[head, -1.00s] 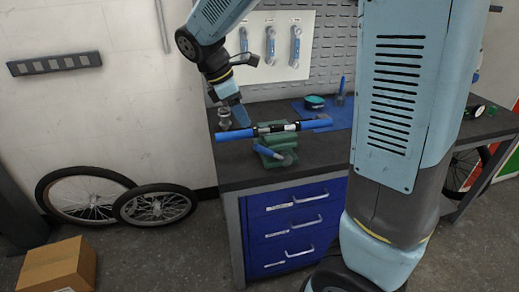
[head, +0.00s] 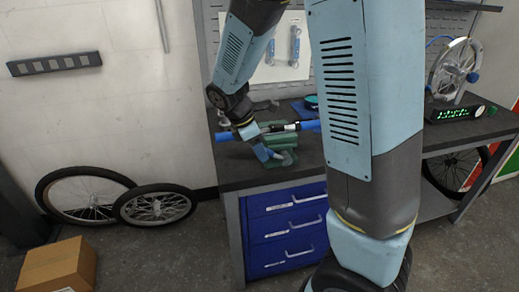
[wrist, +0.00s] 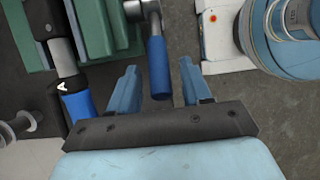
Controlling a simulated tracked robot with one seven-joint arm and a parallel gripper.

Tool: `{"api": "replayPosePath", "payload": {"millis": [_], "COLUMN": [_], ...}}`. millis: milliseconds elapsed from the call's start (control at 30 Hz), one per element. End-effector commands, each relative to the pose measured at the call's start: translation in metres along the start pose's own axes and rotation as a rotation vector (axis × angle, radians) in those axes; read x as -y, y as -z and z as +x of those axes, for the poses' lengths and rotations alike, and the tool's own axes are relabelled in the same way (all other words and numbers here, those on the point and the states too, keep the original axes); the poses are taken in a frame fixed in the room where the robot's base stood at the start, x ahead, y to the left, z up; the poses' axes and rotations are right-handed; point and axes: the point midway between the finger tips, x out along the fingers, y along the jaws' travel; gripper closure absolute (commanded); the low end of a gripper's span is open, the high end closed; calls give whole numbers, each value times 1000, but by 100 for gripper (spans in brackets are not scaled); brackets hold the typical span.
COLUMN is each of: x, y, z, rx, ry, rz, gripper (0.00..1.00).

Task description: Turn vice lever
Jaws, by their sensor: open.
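The green vice (head: 287,142) stands on the dark workbench near its front edge; it also shows in the wrist view (wrist: 97,28). A black tube with blue ends (head: 284,128) lies across its top. The vice lever has a blue handle (wrist: 157,68) on a grey rod and hub. In the head view my gripper (head: 268,153) is at the front of the vice and hides most of the lever.
Blue drawers (head: 288,226) are under the workbench (head: 226,172). A wheel on a stand (head: 455,68) is at the right, beside a box with a green display (head: 460,113). Two wheels lean at the wall and a cardboard box (head: 58,266) is on the floor.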

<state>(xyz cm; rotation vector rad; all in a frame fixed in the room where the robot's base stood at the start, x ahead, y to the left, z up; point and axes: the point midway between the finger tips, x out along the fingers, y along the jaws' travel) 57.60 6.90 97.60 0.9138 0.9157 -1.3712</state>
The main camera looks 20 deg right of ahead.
Motion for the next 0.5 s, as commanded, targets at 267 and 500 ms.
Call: {"api": "replayPosePath", "payload": {"millis": [267, 500], "x": [0, 0], "y": [0, 0], "z": [4, 4], "rx": [-1, -1], "ry": [-1, -1], "rz": [0, 0], "gripper": [52, 65]}}
